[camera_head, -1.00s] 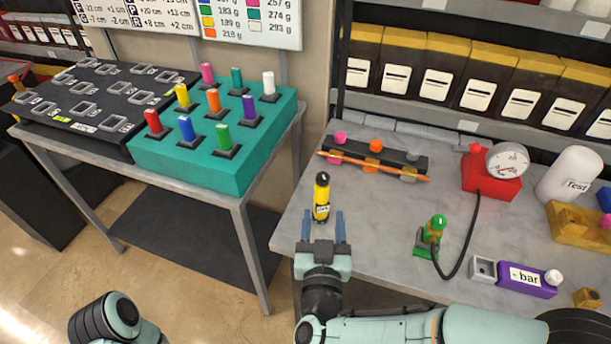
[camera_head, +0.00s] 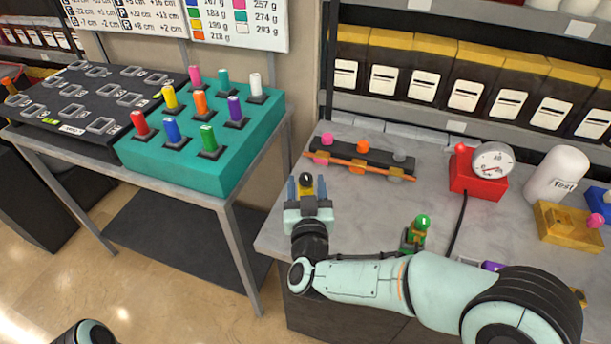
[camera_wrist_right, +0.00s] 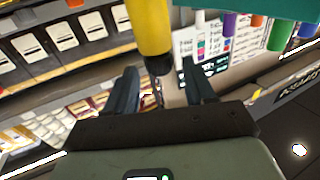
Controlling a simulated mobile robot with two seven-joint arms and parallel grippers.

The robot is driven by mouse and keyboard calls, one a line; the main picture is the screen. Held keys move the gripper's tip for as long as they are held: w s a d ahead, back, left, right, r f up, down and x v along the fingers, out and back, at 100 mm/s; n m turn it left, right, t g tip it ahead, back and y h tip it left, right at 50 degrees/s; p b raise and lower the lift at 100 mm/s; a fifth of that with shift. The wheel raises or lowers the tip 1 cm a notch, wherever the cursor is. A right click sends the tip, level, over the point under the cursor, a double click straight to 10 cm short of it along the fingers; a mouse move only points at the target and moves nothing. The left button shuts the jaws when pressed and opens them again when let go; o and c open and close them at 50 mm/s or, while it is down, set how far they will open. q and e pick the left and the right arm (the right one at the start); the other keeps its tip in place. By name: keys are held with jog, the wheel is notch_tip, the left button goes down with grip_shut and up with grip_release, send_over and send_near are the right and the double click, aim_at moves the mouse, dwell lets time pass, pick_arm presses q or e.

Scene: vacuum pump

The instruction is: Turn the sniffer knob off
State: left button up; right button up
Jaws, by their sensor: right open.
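A yellow upright cylinder with a black top (camera_head: 306,179) stands on the grey table near its left edge. I cannot tell from the frames whether it is the sniffer; its label is hidden now. My right gripper (camera_head: 307,186) is open, with one finger on each side of the cylinder. In the right wrist view the yellow cylinder (camera_wrist_right: 152,30) with its black end shows between and beyond the open fingers (camera_wrist_right: 163,88), with gaps on both sides. No separate knob on it can be made out. My left gripper is out of view.
A black rail with coloured knobs (camera_head: 365,155) lies behind the gripper. A green fitting (camera_head: 418,228) stands close to my right forearm. A red gauge (camera_head: 480,172), a white bottle (camera_head: 557,176) and a yellow block (camera_head: 568,225) stand to the right. A teal pin block (camera_head: 200,160) is left.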

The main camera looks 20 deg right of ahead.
aim_at(306, 182)
jog(key=shift+x, duration=1.6)
jog(key=shift+c, duration=0.3)
jog(key=c, duration=0.9)
jog(key=shift+a+r+m+h+p, duration=0.1)
jog(key=shift+m+h+p, duration=0.2)
jog(key=shift+h+p, duration=0.1)
jog(key=o, duration=1)
jog(key=shift+c, duration=0.2)
jog(key=shift+s, duration=0.15)
